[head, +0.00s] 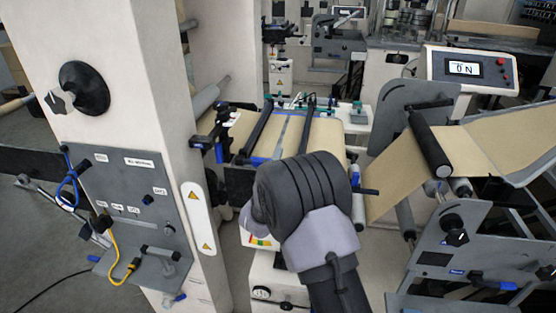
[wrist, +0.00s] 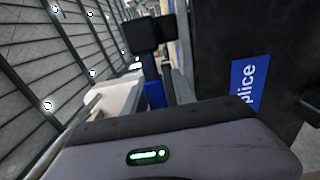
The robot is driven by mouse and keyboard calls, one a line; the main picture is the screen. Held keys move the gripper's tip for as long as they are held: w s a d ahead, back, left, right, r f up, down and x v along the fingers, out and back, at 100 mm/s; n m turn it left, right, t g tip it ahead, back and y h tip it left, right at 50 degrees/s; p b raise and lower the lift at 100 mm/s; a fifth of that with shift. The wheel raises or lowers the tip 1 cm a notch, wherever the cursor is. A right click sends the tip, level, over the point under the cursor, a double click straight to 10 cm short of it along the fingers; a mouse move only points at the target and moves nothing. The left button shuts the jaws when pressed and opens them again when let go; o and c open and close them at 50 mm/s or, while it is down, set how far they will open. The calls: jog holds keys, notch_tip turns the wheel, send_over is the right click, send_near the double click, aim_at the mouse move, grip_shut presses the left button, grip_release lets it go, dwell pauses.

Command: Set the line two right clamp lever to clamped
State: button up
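A splice table (head: 330,145) with brown web on it stands in the middle of the head view, crossed by two dark clamp bars, a left one (head: 262,130) and a right one (head: 309,125). In the head view my arm hides my gripper.
A dark panel with a blue "splice" label (wrist: 244,84) is close on the wrist view's right. A pale column (head: 130,80) with a control panel (head: 135,200) stands left. A display box (head: 470,69) and roller frame (head: 450,240) crowd the right.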

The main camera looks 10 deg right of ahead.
jog(key=shift+o, duration=0.2)
jog(key=shift+s+r, duration=0.1)
jog(key=p+v, duration=0.1)
jog(key=v, duration=1.6)
jog(key=shift+s, duration=0.1)
jog(key=s+d+r+m+g+y+b, duration=0.2)
jog(key=s+r+m+g+y, duration=0.25)
jog(key=r+m, duration=0.4)
jog(key=s+d+f+m+g+y, duration=0.1)
jog(key=s+m+g, duration=0.1)
jog(key=s, duration=0.7)
jog(key=s+d+m+g+y+b, duration=0.1)
jog(key=s+m+g, duration=0.1)
jog(key=s+m, duration=0.3)
jog(key=s+d+f+m+g+y, duration=0.1)
jog(key=s+m+g, duration=0.2)
jog(key=s, duration=0.9)
jog(key=shift+s+d+f, duration=0.3)
jog(key=shift+d+f, duration=0.05)
jog(key=shift+f, duration=0.05)
